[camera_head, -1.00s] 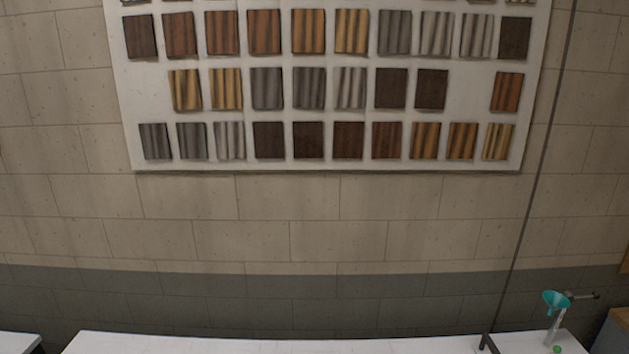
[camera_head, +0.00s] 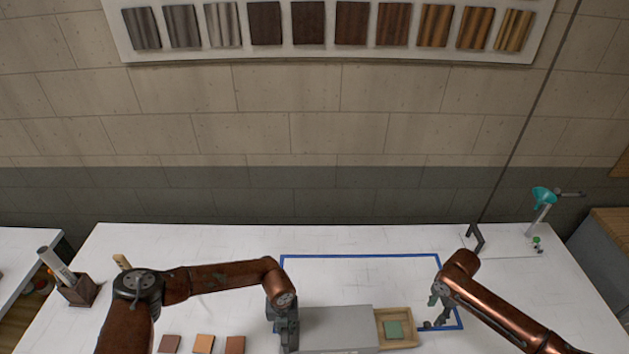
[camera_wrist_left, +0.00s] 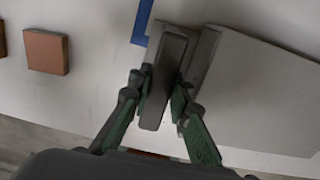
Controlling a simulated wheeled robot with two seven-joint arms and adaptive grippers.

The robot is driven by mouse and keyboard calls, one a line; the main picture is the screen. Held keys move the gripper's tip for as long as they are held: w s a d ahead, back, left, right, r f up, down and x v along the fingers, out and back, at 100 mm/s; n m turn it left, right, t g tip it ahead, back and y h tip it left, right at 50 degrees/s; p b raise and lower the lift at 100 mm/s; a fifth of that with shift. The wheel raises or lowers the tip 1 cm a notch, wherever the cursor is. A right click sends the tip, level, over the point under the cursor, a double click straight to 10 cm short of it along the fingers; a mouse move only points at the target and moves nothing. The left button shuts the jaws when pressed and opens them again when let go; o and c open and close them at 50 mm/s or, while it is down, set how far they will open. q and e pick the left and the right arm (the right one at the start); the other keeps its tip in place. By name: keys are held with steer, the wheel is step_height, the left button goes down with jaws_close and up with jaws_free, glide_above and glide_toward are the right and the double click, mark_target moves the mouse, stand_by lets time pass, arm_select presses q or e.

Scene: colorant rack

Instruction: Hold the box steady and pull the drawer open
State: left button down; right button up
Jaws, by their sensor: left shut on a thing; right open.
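The grey box (camera_head: 336,329) stands on the white table at the bottom middle of the head view, and it fills the right of the left wrist view (camera_wrist_left: 256,92). My left gripper (camera_head: 284,325) is at its left end, shut on a grey upright handle-like part (camera_wrist_left: 165,65) of the box. The wooden drawer (camera_head: 410,318) sticks out of the box's right end, open, with a green square tile (camera_head: 393,329) inside. My right gripper (camera_head: 436,312) is open just to the right of the drawer. I cannot tell whether it touches the drawer front.
A blue tape outline (camera_head: 360,256) surrounds the box area. Several brown and orange tiles (camera_head: 204,343) lie at the front left. The table behind the box is clear.

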arm_select(q)
steer(key=shift+d, duration=0.1)
arm_select(e)
steer(key=shift+r, duration=0.45)
arm_select(q)
steer(key=c, duration=1.7)
jaws_free()
